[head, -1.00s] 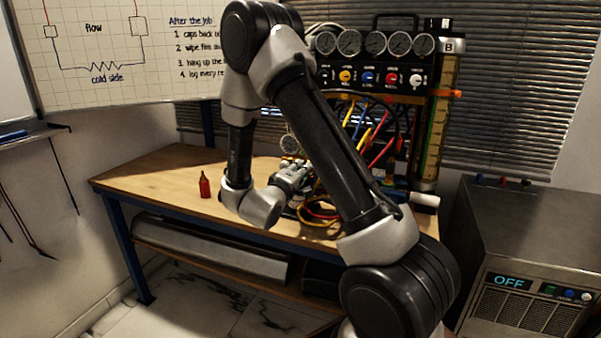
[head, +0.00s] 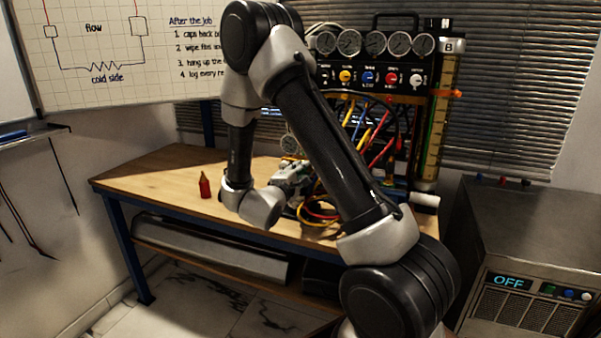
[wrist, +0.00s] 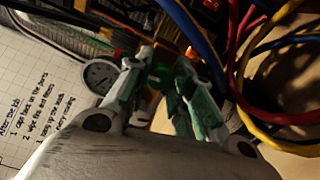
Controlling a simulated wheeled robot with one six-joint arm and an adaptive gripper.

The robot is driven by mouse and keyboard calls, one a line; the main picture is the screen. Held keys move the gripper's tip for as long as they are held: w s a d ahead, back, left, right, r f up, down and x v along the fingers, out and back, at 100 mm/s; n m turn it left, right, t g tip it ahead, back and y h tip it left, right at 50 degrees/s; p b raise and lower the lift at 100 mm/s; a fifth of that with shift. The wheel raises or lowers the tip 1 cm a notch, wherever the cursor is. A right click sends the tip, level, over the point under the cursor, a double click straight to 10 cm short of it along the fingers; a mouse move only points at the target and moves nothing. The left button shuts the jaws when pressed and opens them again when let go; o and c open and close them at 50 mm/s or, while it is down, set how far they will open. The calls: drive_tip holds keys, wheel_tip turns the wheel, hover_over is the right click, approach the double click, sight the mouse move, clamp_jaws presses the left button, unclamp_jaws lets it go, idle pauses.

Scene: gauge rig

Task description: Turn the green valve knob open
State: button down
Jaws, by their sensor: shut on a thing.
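The green valve knob (wrist: 160,76) shows in the wrist view between my two fingertips. My gripper (wrist: 162,68) is shut on it, one finger on each side, and the fingers hide part of the knob. In the head view my gripper (head: 295,168) is at the lower left of the gauge rig, above the bench. The knob cannot be made out in the head view.
A small gauge (wrist: 101,75) sits just left of my fingers. Red, blue and yellow hoses (wrist: 245,60) hang close on the right. The rig panel (head: 370,78) rises behind. A red bottle (head: 205,187) stands on the bench (head: 150,180), whose left part is otherwise clear.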

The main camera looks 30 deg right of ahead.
drive_tip(key=c, duration=1.2)
unclamp_jaws()
drive_tip(key=shift+a, duration=0.1)
drive_tip(key=v, duration=1.1)
drive_tip(key=shift+s+a, duration=0.3)
